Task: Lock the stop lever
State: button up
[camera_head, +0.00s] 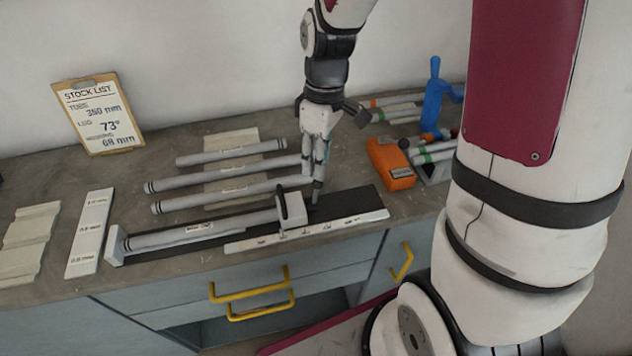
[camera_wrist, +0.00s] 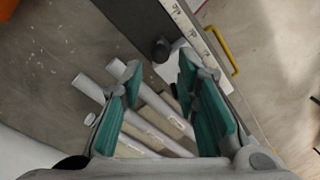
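The stop lever (camera_head: 281,203) is a dark upright piece on the pale sliding stop block (camera_head: 292,217) of the jig. In the wrist view a round black knob (camera_wrist: 161,49), apparently the lever's end, shows ahead of the fingers beside the white block (camera_wrist: 180,65). A grey tube (camera_head: 190,236) lies in the jig between the left end stop (camera_head: 114,246) and the stop block. My gripper (camera_head: 318,190) points down just right of the lever. In the wrist view my gripper (camera_wrist: 158,82) is open, with teal pads apart and nothing held. Whether the lever is locked cannot be told.
Several loose grey tubes (camera_head: 225,192) lie behind the jig. A white scale strip (camera_head: 340,224) runs along its front. An orange box (camera_head: 390,164) and a blue clamp-like tool (camera_head: 434,98) stand to the right. A stock list clipboard (camera_head: 98,117) leans on the wall.

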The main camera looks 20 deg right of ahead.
aim_at(317, 186)
jog(key=f, duration=0.7)
jog(key=shift+s+a+f, duration=0.3)
jog(key=shift+a, duration=0.05)
grip_shut()
